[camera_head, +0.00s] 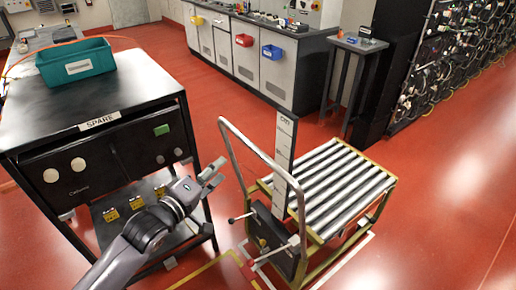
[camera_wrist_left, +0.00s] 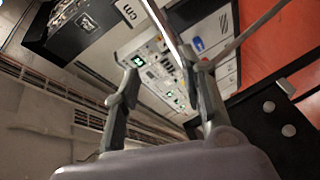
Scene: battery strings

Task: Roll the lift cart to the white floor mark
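The lift cart (camera_head: 340,184) has a bed of silver rollers in a yellow frame, a grey hoop handle (camera_head: 262,153) and an upright panel marked "cm". A white floor line (camera_head: 346,262) runs along the cart's near right side; the cart hides part of the floor there. My left gripper (camera_head: 221,172) is open and empty, just left of the handle's left post. In the left wrist view its fingers (camera_wrist_left: 165,85) are spread, with a grey bar close by the right finger. I cannot tell whether they touch. My right gripper is not in view.
A black table marked SPARE (camera_head: 30,118) with a green bin (camera_head: 75,63) stands at left, close to my left arm. A yellow floor line (camera_head: 208,269) lies near it. Cabinets (camera_head: 240,55), a small stand (camera_head: 352,45) and a cable rack (camera_head: 440,60) stand behind. Red floor at right is clear.

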